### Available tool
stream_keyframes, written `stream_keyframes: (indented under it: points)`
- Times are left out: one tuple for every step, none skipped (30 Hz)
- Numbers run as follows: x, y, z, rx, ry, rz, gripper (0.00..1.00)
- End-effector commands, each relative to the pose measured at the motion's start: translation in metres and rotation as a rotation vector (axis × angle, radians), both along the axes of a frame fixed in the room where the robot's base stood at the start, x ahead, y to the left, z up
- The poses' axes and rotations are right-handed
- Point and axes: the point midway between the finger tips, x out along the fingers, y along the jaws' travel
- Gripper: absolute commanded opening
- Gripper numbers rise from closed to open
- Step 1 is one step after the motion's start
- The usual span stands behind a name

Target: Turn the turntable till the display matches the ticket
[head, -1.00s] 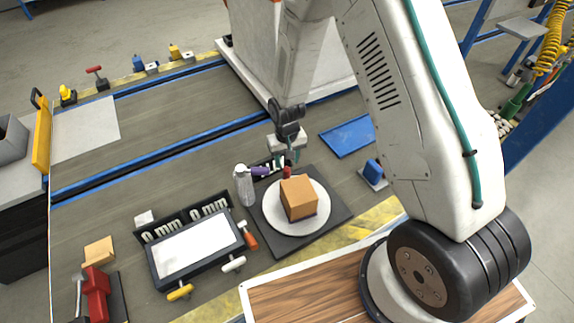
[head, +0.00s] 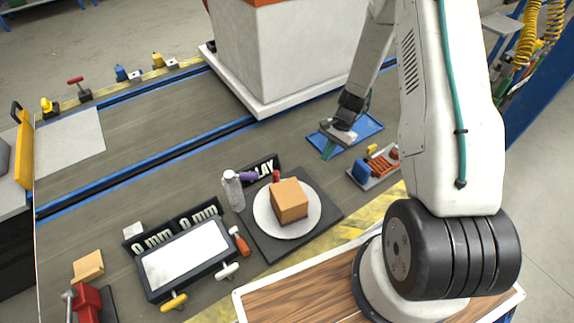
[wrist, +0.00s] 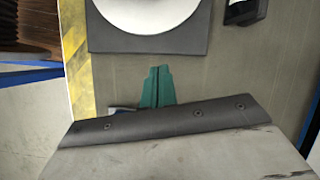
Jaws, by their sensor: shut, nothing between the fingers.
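The white round turntable (head: 262,220) sits on a dark square base (head: 328,206), left of my gripper. An orange-brown box (head: 289,200) stands on the disc. The disc and base edge also show at the top of the wrist view (wrist: 150,12). I cannot make out a ticket.
A grey bottle (head: 233,190) and a purple-topped item stand at the base's back left corner. The blue tray (head: 362,133) lies behind my gripper; a tray of small parts (head: 375,166) is at right. A white-topped panel (head: 187,254) with "0 mm" signs is at left.

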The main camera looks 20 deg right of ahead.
Motion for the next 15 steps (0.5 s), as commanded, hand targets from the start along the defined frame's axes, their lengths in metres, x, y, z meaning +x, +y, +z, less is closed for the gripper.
stream_keyframes:
  points:
    - [0.003, -0.006, 0.005, 0.071, 0.030, -0.128, 0.00]
    - [0.006, -0.005, 0.009, 0.114, 0.046, -0.190, 0.00]
    - [0.010, -0.002, 0.014, 0.167, 0.064, -0.258, 0.00]
    - [0.014, 0.002, 0.018, 0.202, 0.076, -0.298, 0.00]
    - [0.019, 0.007, 0.023, 0.234, 0.086, -0.328, 0.00]
    - [0.024, 0.013, 0.028, 0.271, 0.097, -0.360, 0.00]
    - [0.026, 0.017, 0.032, 0.294, 0.105, -0.381, 0.00]
    - [0.028, 0.019, 0.035, 0.313, 0.113, -0.394, 0.00]
    - [0.028, 0.022, 0.037, 0.330, 0.122, -0.405, 0.00]
    - [0.028, 0.024, 0.038, 0.338, 0.127, -0.410, 0.00]
    - [0.028, 0.026, 0.038, 0.341, 0.132, -0.411, 0.00]
    - [0.027, 0.029, 0.036, 0.343, 0.136, -0.413, 0.00]
    - [0.027, 0.031, 0.034, 0.343, 0.137, -0.412, 0.00]
    - [0.027, 0.034, 0.031, 0.342, 0.137, -0.411, 0.00]
    - [0.027, 0.038, 0.027, 0.341, 0.137, -0.410, 0.00]
